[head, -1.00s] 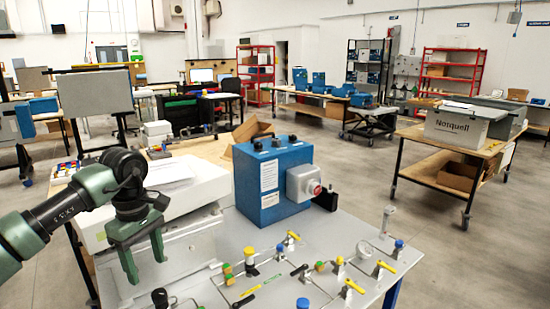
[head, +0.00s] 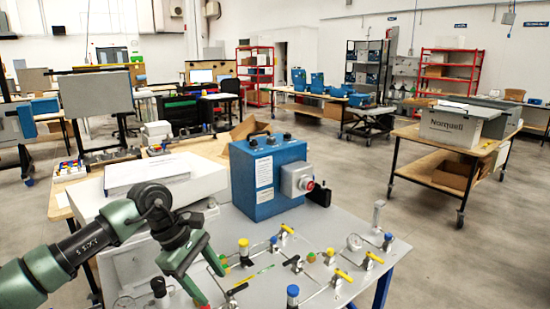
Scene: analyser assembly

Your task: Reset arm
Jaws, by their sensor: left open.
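My left arm comes in from the lower left in the head view. My left gripper (head: 212,283) is open and empty, with its green fingers tilted down to the right over the left part of the grey panel table (head: 345,226). It is in front of and left of the blue analyser box (head: 266,177), apart from it. The box has a handle on top and a grey switch housing with a red button (head: 309,185) on its right side. My right gripper is not in view.
Valves with yellow handles (head: 344,275), a gauge (head: 354,242) and thin tubing cover the panel table. A white box with papers (head: 150,175) stands behind my left arm. A cart with a grey Norquell bin (head: 455,127) is at the right. Open floor lies between.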

